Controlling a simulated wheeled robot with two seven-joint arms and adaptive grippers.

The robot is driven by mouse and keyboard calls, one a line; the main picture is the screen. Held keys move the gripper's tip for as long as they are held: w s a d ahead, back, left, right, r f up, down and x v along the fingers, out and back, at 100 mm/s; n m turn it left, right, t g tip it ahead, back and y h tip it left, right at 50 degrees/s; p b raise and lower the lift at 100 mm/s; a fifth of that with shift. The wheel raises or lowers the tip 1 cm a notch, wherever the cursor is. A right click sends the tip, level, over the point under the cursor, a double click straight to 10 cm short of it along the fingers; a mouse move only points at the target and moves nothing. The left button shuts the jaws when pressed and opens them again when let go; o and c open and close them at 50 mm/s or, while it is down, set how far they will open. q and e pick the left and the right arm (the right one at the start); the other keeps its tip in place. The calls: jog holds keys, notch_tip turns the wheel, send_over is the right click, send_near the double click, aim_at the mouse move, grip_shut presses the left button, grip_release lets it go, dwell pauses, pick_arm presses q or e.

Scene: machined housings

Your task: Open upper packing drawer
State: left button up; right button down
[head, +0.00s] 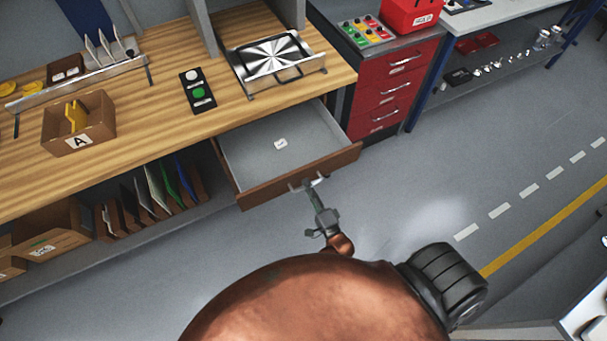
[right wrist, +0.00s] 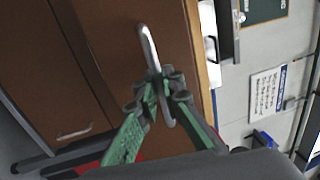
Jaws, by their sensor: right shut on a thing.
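The upper packing drawer (head: 246,189) is pulled out from under the wooden workbench. Its brown front stands well clear of the bench edge, and its grey inside is bare except for one small white item (head: 281,144). My right gripper (head: 307,186) is at the middle of the drawer front. In the right wrist view, the green fingers of my right gripper (right wrist: 163,92) are shut around the metal bar handle (right wrist: 149,45) of the brown drawer front (right wrist: 110,40). My left gripper is not in view.
The workbench (head: 150,110) holds a cardboard box marked A (head: 78,135), a button box (head: 198,91) and a metal stand (head: 275,62). A red drawer cabinet (head: 390,85) stands right of the drawer. Open grey floor lies in front. A second handle (right wrist: 75,132) shows in the right wrist view.

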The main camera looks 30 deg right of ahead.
jog(key=shift+v, duration=0.95)
jog(key=shift+r, duration=0.15)
jog(key=c, duration=2.1)
grip_release()
jog(key=v, duration=1.2)
